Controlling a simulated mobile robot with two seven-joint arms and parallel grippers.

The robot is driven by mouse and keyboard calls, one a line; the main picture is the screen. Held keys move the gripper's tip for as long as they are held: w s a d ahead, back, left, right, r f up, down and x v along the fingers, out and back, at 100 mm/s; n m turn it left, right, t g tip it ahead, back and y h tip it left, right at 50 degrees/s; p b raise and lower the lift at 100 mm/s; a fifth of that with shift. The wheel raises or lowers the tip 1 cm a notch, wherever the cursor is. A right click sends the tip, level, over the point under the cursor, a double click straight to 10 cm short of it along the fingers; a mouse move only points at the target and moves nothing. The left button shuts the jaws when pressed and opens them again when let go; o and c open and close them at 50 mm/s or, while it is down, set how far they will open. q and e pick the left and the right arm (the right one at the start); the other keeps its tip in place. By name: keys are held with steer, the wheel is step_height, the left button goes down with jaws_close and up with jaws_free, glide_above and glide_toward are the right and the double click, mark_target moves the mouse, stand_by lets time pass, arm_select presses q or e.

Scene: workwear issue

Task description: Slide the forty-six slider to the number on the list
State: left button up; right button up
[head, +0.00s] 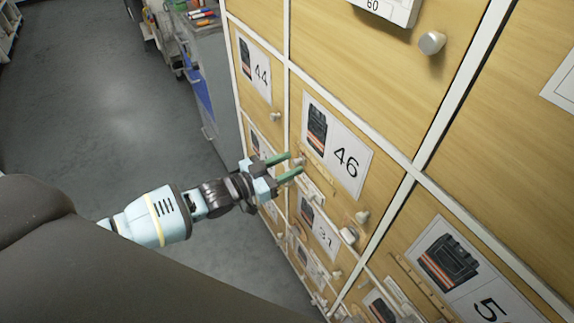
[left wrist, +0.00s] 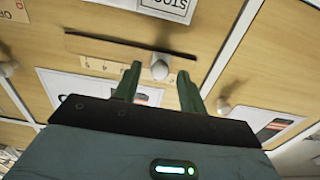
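The drawer front marked 46 has a white picture card (head: 346,160) with the number. Below the card runs its slider track (head: 318,179), a thin strip on the wood. In the left wrist view the track (left wrist: 100,46) is a dark slot with small figures beside it, only partly readable. The grey slider knob (left wrist: 160,67) sits on the track. My left gripper (head: 294,164) is at the track's left part. Its green fingers (left wrist: 159,75) are open, one on each side of the knob, with visible gaps. My right gripper is not in view. I cannot identify the list.
Neighbouring fronts carry cards for 44 (head: 254,66) and 37 (head: 318,226). Round knobs stick out, one at the lower right of the 46 front (head: 362,217) and one above (head: 431,42). A grey cart (head: 205,70) stands behind left. The floor (head: 95,110) at left is clear.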

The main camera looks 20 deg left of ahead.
arm_select(q)
steer(key=shift+s+a+f, duration=0.1)
steer(key=shift+s+a, duration=0.25)
steer(key=shift+s, duration=0.1)
steer(key=v, duration=0.6)
steer(key=shift+s+a, duration=0.2)
steer(key=shift+s, duration=0.1)
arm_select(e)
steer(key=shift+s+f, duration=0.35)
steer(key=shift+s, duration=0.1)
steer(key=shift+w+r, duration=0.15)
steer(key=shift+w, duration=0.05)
